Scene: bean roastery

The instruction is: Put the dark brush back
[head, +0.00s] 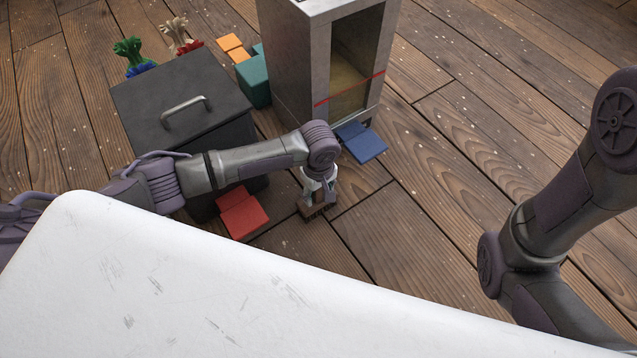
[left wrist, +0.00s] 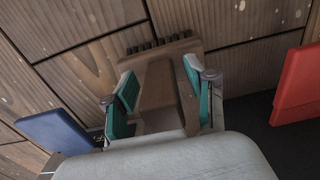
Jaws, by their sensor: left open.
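The dark brush (head: 317,211) lies on the wooden floor between a red step and a blue step. In the left wrist view its brown wooden body and handle (left wrist: 161,90) show, with a row of dark bristles at the far end. My left gripper (head: 318,185) reaches down over it from above. In the left wrist view its teal fingers (left wrist: 158,85) are open and stand on either side of the brush handle. I cannot tell whether they touch it. My right arm shows at the right, but its gripper is out of view.
A dark lidded bin (head: 180,95) with the red step (head: 243,212) stands left. A grey metal cabinet (head: 293,60) with a window and the blue step (head: 362,142) stands behind. Orange (head: 231,46) and teal (head: 255,84) blocks sit between them. Floor on the right is clear.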

